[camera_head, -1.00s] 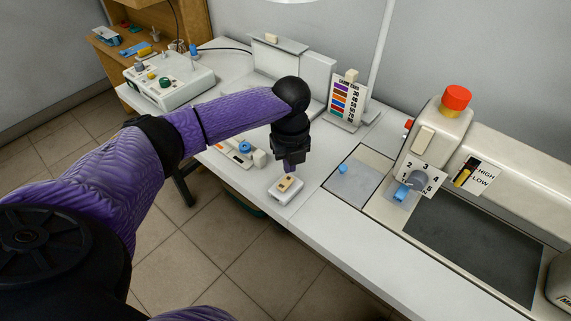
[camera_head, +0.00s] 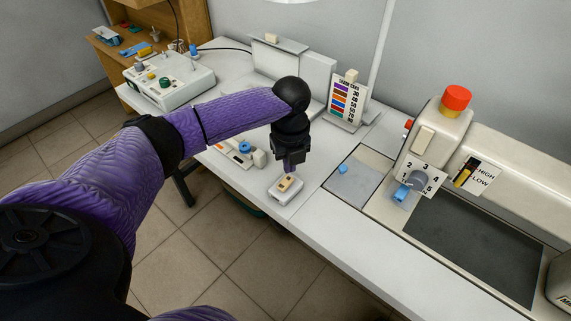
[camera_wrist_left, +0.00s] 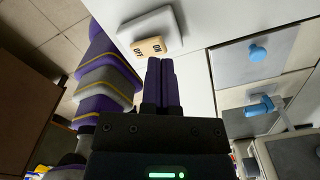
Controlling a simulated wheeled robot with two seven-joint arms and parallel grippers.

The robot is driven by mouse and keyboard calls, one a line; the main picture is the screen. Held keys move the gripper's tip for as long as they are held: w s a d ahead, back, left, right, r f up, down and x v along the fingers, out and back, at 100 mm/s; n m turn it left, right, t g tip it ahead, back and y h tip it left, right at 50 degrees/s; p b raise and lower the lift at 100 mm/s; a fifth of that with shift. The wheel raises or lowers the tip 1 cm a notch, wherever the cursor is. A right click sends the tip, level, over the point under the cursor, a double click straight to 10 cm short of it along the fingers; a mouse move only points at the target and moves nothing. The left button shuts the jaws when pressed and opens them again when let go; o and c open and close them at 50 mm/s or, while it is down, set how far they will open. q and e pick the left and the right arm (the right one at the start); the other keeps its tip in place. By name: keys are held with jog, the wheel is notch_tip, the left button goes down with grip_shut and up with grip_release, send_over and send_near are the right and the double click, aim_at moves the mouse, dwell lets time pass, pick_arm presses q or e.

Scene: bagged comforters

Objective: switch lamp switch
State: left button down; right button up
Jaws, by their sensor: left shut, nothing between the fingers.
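The lamp switch is a small white box (camera_head: 285,191) with a tan rocker (camera_head: 290,183), near the front edge of the white table. In the left wrist view the rocker (camera_wrist_left: 150,46) carries the words ON and OFF. My left gripper (camera_head: 289,170) points down over the switch, its fingers shut and empty. In the left wrist view the purple fingertips (camera_wrist_left: 161,62) are just beside the rocker, near its ON end. I cannot tell whether they touch it. My right gripper does not show.
A machine with a red button (camera_head: 456,97) and a numbered dial (camera_head: 418,180) stands to the right. A colour chart (camera_head: 346,100) and a white control box (camera_head: 168,80) stand farther back. A small device with a blue knob (camera_head: 245,147) lies left of the gripper.

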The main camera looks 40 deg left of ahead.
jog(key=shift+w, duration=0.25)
pick_arm(q)
jog(key=shift+f, duration=0.15)
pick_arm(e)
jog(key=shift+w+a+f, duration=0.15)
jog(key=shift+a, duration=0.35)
pick_arm(q)
jog(key=shift+f, duration=0.1)
jog(key=shift+f, duration=0.2)
jog(key=shift+f+b, duration=0.2)
jog(key=shift+b, duration=0.1)
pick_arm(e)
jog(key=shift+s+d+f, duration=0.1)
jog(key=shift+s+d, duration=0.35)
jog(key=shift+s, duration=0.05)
pick_arm(q)
jog(key=shift+f, duration=0.15)
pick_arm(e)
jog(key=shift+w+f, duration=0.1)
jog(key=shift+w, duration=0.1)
